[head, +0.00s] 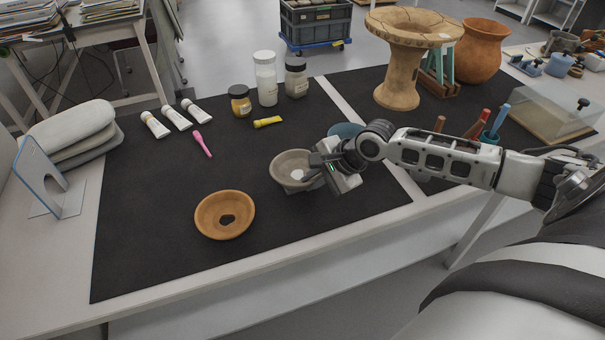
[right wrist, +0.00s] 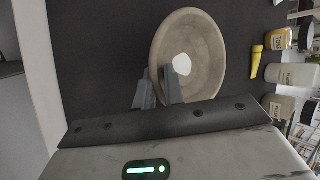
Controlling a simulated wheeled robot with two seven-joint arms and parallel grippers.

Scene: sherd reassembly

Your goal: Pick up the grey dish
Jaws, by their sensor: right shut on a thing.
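The grey dish (head: 286,168) is a round, shallow bowl with a pale white patch inside its bottom. It is near the middle of the dark mat in the head view. My right gripper (head: 316,170) is shut on the dish's right rim. In the right wrist view the dish (right wrist: 204,38) fills the upper middle, and the fingers (right wrist: 158,88) straddle its near wall. Whether the dish touches the mat is hard to tell. My left gripper is not in view.
An orange dish (head: 209,216) with a dark hole lies front left on the mat (head: 140,232). A blue bowl (head: 345,130) sits partly hidden behind my right wrist. White tubes, a pink tool (head: 203,144), a yellow tube (head: 268,121) and jars (head: 266,80) stand or lie behind.

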